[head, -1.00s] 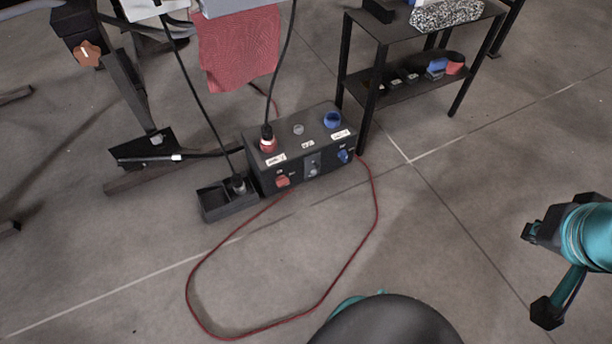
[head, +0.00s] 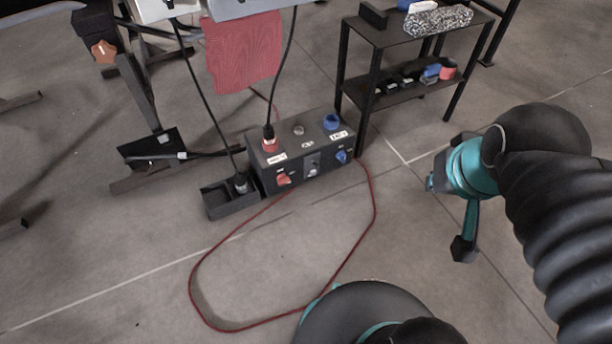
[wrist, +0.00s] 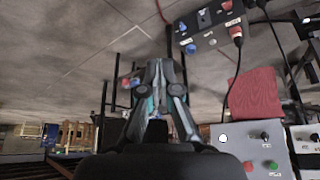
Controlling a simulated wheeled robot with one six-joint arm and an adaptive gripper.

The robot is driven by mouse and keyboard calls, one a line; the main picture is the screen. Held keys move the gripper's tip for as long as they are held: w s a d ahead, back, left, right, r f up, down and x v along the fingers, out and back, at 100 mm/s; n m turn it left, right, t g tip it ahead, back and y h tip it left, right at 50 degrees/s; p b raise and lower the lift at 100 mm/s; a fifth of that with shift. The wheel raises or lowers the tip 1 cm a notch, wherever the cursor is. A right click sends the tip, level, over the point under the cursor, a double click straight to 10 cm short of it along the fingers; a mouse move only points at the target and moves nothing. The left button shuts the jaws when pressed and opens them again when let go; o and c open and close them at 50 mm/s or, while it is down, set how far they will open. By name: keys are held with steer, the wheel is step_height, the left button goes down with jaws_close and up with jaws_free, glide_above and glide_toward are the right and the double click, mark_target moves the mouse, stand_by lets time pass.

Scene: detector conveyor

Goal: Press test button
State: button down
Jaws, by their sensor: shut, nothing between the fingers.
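A dark control box (head: 322,152) stands on the floor in the head view, with red and blue sockets and small white labels; it also shows in the wrist view (wrist: 206,43). The labels are too small to read. In the wrist view a grey panel (wrist: 243,150) at the lower right carries green (wrist: 265,135) and red (wrist: 249,165) round parts. I cannot tell which part is the test button. My gripper (wrist: 158,68) is shut and empty in the wrist view, apart from the box and panel. In the head view my arm is at the right.
A red cable (head: 270,327) loops on the floor before the box. A black shelf (head: 405,88) with small items stands behind it at the right. A red cloth (head: 243,52) and black cables hang above the box. A black tray (head: 222,203) sits at its left.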

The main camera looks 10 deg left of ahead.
mark_target(313, 173)
steer(key=w+a+f+m+g+y+b, duration=0.25)
steer(key=w+a+f+m+y, duration=0.25)
steer(key=w+a+f, duration=0.55)
steer(key=w+a+f+m+g+y+b, duration=0.1)
steer(key=w+a+f+m+y+b, duration=0.45)
steer(key=w+f, duration=0.8)
steer(key=w+f+m+t+h, duration=0.1)
steer(key=w+f+m, duration=0.2)
steer(key=f, duration=0.8)
steer(key=w+f+m+t+h, duration=0.1)
steer(key=w+f+m, duration=0.2)
steer(key=f, duration=0.9)
steer(key=w+f+m+t+h+b, duration=0.1)
steer(key=w+f+m, duration=0.2)
steer(key=f, duration=0.9)
steer(key=shift+d+f+m+t, duration=0.1)
steer(key=shift+d+m+t, duration=0.1)
steer(key=shift+m, duration=0.4)
steer(key=shift+d+m+t, duration=0.1)
steer(key=shift+m+t, duration=0.05)
steer(key=shift+m, duration=0.4)
steer(key=shift+w, duration=0.1)
